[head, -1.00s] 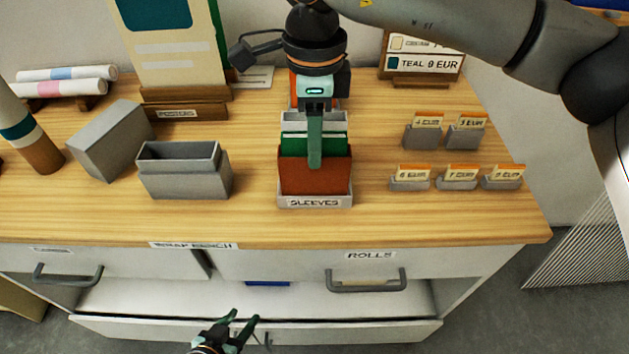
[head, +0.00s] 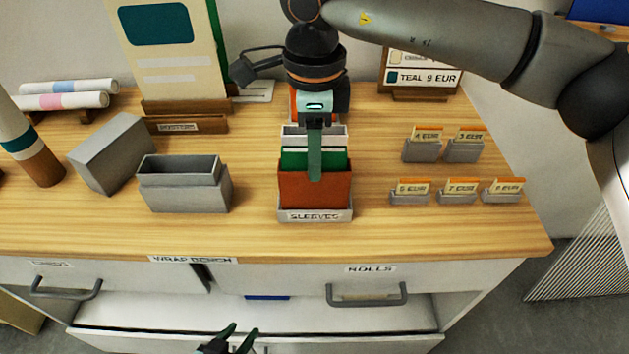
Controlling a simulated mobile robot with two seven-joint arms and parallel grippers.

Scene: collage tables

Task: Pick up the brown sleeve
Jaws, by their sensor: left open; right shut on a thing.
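The brown sleeve (head: 316,192) stands upright at the front of the holder labelled SLEEVES (head: 315,215), at the middle of the bench. A green sleeve (head: 300,158) and a white one (head: 300,139) stand behind it, with an orange one further back. My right gripper (head: 315,172) reaches down from above. The sleeve's lower edge is at the holder. My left gripper (head: 232,340) is open and empty at the bottom edge, in front of the bench.
An open grey box (head: 185,193) and a tilted grey block (head: 110,153) stand to the left. Small price-card holders (head: 458,196) stand to the right. A tall display board (head: 172,60) is behind. An open drawer (head: 200,305) juts out below the bench top (head: 400,232).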

